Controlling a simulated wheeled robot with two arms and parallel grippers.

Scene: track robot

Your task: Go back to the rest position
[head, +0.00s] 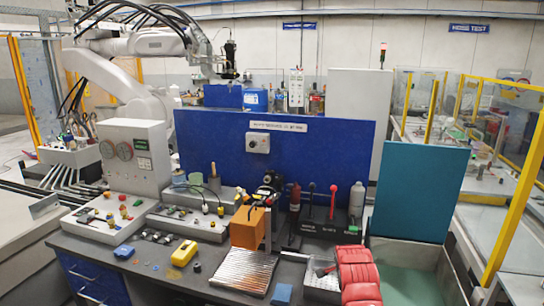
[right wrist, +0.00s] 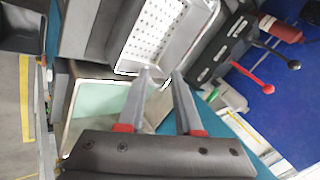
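My right gripper (right wrist: 162,74) shows in the right wrist view. Its two grey fingers, red at the base, stand apart with a gap between them, and I see nothing held. Behind the fingertips are a perforated metal tray (right wrist: 150,28) and a basin with a pale green bottom (right wrist: 98,107). I cannot tell how far the fingers are from them. Neither of my grippers shows in the head view, and my left gripper is in no view.
A dark workbench (head: 150,272) holds control boxes, a yellow meter (head: 184,253), an orange block (head: 247,228), a ribbed silver plate (head: 243,271) and red items (head: 357,270). A blue panel (head: 215,150) stands behind. A green-bottomed basin (head: 405,280) is right. A white robot arm (head: 125,85) stands behind left.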

